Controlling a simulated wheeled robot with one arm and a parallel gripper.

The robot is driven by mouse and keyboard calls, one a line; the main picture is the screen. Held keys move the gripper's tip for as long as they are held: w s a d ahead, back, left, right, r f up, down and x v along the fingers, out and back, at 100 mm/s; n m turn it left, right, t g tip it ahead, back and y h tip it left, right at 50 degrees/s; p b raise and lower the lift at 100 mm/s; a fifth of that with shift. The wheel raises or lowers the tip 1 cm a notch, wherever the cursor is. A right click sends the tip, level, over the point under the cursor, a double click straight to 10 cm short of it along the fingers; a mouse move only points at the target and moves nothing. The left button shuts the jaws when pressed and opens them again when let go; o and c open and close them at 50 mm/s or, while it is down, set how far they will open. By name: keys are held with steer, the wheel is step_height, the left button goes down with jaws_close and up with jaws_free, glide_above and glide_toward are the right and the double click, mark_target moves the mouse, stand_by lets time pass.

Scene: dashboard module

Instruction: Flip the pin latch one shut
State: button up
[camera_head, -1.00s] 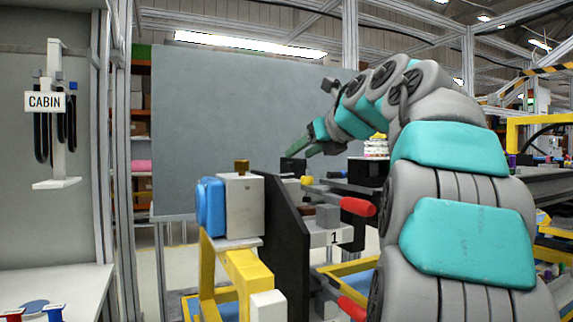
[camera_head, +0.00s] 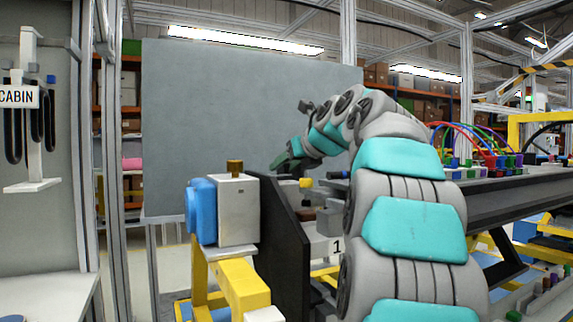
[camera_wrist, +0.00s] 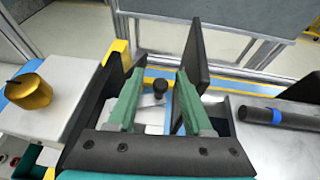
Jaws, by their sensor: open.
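My gripper (camera_head: 286,160) reaches over the latch fixture from the right in the head view. In the wrist view, my gripper (camera_wrist: 160,82) has its two green fingers spread apart with nothing held. A small black knob (camera_wrist: 160,87) shows between the fingers, below their tips; I cannot tell if they touch it. The station marked with a "1" label (camera_head: 337,246) is below my gripper, partly covered by my arm. I cannot tell for sure which part is pin latch one or how its lever stands.
A grey block (camera_head: 239,210) with a brass knob (camera_head: 235,166) and blue part (camera_head: 201,211) stands left of a black upright plate (camera_head: 285,245). The brass knob also shows in the wrist view (camera_wrist: 28,91). A wired bench (camera_head: 500,185) stands at right.

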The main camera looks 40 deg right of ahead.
steer(key=shift+c, duration=0.2)
jaws_close()
stand_by(0.5)
